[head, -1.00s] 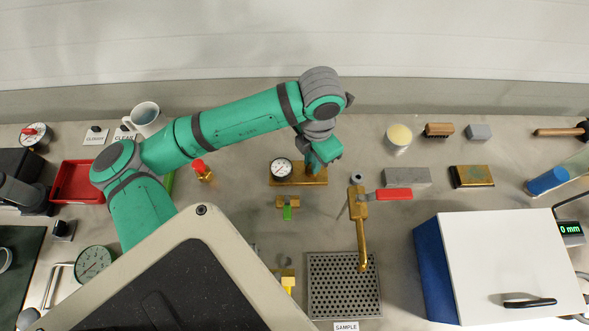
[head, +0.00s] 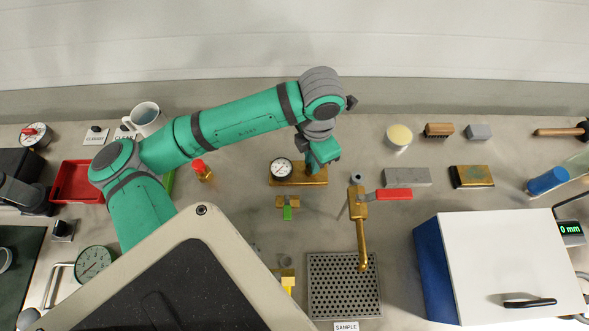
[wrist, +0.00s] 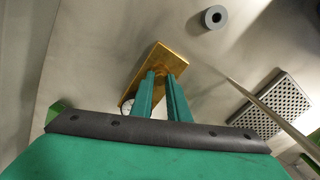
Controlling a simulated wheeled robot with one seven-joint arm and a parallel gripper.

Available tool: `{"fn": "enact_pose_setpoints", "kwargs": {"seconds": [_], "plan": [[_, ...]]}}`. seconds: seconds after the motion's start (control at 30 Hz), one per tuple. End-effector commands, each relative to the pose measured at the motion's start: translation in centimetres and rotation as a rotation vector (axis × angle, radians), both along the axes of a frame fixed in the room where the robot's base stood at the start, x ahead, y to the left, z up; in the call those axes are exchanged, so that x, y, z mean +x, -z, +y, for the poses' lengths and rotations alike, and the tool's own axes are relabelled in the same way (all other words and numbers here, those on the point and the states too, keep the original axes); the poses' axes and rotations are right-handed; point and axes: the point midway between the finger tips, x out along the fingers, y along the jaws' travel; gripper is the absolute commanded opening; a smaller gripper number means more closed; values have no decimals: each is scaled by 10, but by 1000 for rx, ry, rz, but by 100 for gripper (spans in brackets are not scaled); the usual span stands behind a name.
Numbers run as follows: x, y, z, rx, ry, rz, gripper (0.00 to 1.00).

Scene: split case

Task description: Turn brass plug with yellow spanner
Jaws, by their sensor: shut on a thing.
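My gripper (wrist: 161,75) is over the right part of a brass block (head: 313,181) that carries a dial gauge (head: 281,168). In the wrist view its two green fingers reach down to the brass block (wrist: 158,60). They are close together on what looks like a small brass fitting, mostly hidden between the fingertips; I cannot tell if this is the brass plug. A yellow piece (head: 288,282) shows by a brass fitting at the front, partly hidden by my body. It may be the yellow spanner, but its shape is unclear. It is well apart from my gripper.
A brass tap (head: 362,230) with a red lever (head: 393,194) stands to the right, above a perforated tray (head: 343,300). A green piece (head: 287,213) sits on a brass fitting in front of the block. A grey ring (wrist: 213,17) lies nearby. A white-lidded blue case (head: 430,270) fills the right front.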

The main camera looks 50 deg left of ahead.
Motion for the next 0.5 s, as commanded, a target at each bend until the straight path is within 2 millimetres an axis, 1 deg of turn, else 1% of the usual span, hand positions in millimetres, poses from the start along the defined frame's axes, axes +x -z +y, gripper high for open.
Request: {"fn": "enact_pose_setpoints", "kwargs": {"seconds": [0.03,0.07,0.1,0.2,0.23,0.3,0.5], "plan": [[-1,0,1,1,-1,2,0],[-1,0,1,1,-1,2,8],[-1,0,1,1,-1,2,0],[-1,0,1,1,-1,2,0],[-1,0,1,1,-1,2,22],[0,0,1,1,-1,2,37],[0,0,0,0,0,1,37]]}}
